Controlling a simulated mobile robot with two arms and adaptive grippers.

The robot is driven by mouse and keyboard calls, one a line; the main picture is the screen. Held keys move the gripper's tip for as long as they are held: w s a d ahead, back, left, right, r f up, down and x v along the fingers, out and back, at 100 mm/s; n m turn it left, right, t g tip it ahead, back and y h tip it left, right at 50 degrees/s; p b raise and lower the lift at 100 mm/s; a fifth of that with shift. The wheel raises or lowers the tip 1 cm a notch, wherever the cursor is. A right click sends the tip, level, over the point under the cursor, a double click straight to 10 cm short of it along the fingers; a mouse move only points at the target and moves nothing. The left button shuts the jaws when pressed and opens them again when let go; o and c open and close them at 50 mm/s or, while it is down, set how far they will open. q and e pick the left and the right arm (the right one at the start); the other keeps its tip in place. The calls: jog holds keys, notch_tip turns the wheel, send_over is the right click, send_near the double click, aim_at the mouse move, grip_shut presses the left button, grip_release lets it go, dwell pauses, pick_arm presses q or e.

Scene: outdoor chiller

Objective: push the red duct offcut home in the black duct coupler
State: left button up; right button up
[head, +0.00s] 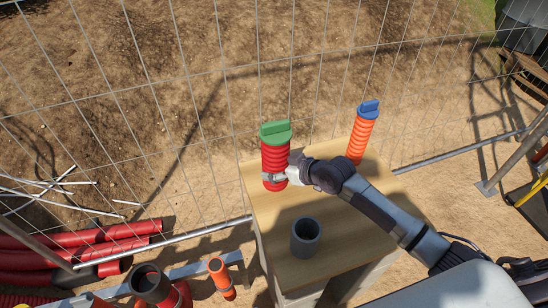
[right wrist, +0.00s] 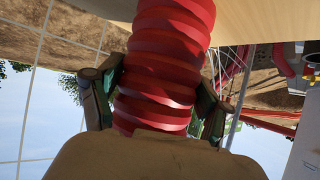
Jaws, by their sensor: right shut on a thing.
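The red ribbed duct offcut (head: 275,158) is upright at the back left of the wooden table, with a green cap (head: 275,132) on top. My right gripper (head: 275,178) is shut on its lower part. In the right wrist view the red ribs (right wrist: 165,65) show between the fingers (right wrist: 155,95). Whether its lower end touches the table is unclear. A black duct coupler (head: 151,281) with an open mouth sits on a red duct at the lower left, off the table and apart from the offcut. My left gripper is out of the head view.
On the table (head: 345,190) stand an open dark grey tube (head: 306,238) and an orange ribbed duct (head: 361,138) with a blue cap. A smaller orange pipe (head: 221,278) stands left of the table. A wire fence (head: 205,110) runs behind; red pipes (head: 75,245) lie left.

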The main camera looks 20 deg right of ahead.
aim_at(278, 150)
jog(key=shift+c, duration=0.6)
notch_tip(278, 150, up, 7)
jog(key=p, duration=0.7)
jog(key=shift+r, duration=0.1)
